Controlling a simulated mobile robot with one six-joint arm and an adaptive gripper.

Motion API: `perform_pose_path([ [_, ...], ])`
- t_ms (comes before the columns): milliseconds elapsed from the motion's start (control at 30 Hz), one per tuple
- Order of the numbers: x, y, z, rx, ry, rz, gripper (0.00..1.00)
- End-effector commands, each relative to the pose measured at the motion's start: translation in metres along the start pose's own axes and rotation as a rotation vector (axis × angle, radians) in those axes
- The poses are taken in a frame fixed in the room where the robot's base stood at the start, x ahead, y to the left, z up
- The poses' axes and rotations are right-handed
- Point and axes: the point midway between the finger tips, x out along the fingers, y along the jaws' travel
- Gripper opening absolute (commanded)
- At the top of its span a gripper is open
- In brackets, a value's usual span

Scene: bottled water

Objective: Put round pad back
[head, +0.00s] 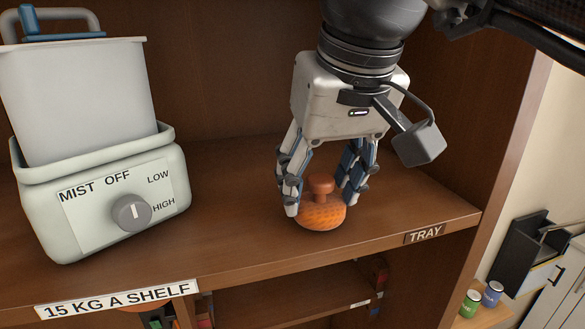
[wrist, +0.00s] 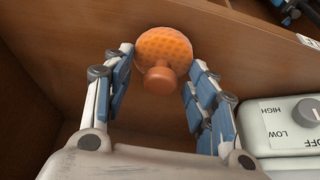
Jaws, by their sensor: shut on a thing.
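The round pad (head: 322,216) is an orange textured disc with a darker knob on top. It is at the front of the wooden shelf, left of the TRAY label (head: 425,233). My gripper (head: 320,206) points down over it, with one finger on each side, shut on the pad's rim. The pad also shows in the wrist view (wrist: 165,45) between the fingertips, its knob toward the palm. The pad looks level and at or very close to the shelf surface; I cannot tell if it touches.
A pale humidifier (head: 100,190) with a MIST dial stands on the shelf to the left. The shelf (head: 230,225) is bare between it and the pad. The shelf's front edge carries a 15 KG A SHELF label (head: 118,299). Green (head: 470,303) and blue (head: 492,293) cans stand lower right.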

Motion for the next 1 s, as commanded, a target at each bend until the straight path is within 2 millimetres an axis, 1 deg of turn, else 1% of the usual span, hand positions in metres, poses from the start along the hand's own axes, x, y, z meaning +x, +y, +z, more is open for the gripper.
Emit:
perform_pose_path([
  [33, 0.002, 0.000, -0.010, 0.000, -0.002, 0.000, 0.29],
  [100, 0.007, 0.000, -0.020, 0.000, -0.002, 0.000, 0.29],
  [200, 0.012, 0.000, -0.015, 0.000, 0.000, 0.000, 0.29],
  [433, 0.013, 0.000, -0.015, 0.000, 0.001, 0.000, 0.29],
  [533, 0.016, 0.000, -0.014, 0.000, 0.001, 0.000, 0.29],
  [567, 0.016, 0.000, -0.014, 0.000, 0.001, 0.000, 0.53],
  [833, 0.015, 0.000, -0.014, 0.000, 0.001, 0.000, 0.71],
  [1000, 0.015, 0.000, -0.014, 0.000, 0.001, 0.000, 0.72],
])
